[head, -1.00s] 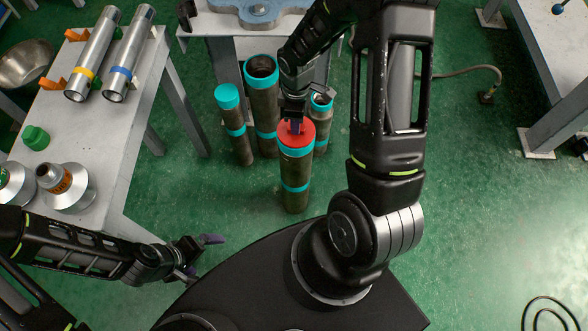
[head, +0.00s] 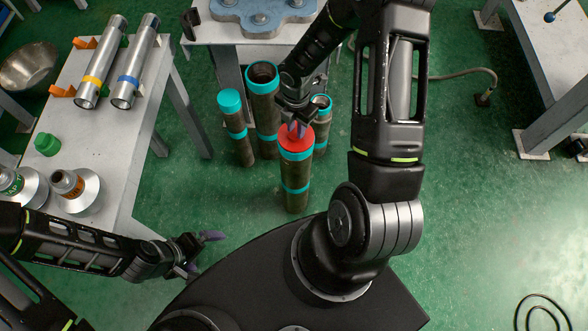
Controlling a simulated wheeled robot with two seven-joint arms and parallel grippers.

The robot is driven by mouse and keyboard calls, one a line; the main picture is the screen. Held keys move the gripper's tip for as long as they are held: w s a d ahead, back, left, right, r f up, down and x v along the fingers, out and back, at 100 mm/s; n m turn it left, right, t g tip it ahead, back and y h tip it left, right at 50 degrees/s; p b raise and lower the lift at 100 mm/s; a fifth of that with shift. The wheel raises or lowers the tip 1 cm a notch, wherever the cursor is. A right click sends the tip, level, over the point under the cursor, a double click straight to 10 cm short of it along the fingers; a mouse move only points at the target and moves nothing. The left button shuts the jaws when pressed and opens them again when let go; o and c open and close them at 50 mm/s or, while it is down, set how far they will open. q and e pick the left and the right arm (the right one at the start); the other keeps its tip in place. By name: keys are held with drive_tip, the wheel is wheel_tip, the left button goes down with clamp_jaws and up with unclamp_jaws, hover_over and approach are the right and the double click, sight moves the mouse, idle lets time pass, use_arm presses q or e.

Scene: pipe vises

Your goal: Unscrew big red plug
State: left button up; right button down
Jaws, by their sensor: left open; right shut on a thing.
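The big red plug (head: 292,147) sits on top of an upright brown pipe (head: 295,193) with teal bands, standing on the floor in front of the other pipes. My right gripper (head: 297,130) comes down from above and is shut on the raised middle part of the red plug. The gripper hides part of the plug's top, and I cannot tell from this view how far the plug is screwed in. My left gripper (head: 200,253) is open and empty, low at the left, well apart from the pipes.
Several teal-banded pipes stand close behind: one capped (head: 229,103), one open-topped (head: 262,76) and a smaller one (head: 321,104). At left a grey table (head: 100,140) carries two metal tubes, a green cap (head: 47,144) and metal fittings.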

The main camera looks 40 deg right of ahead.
drive_tip(key=n+p, duration=0.1)
drive_tip(key=n, duration=0.1)
drive_tip(key=n+p, duration=0.2)
drive_tip(key=n, duration=0.1)
drive_tip(key=shift+r+n, duration=0.2)
drive_tip(key=shift+n, duration=0.6)
drive_tip(key=shift+f, duration=0.2)
drive_tip(key=c, duration=1.3)
unclamp_jaws()
wheel_tip(320, 180, up, 2)
drive_tip(key=p, duration=0.2)
drive_tip(key=shift+r+p, duration=0.2)
drive_tip(key=shift+p, duration=0.1)
drive_tip(key=shift+f, duration=0.1)
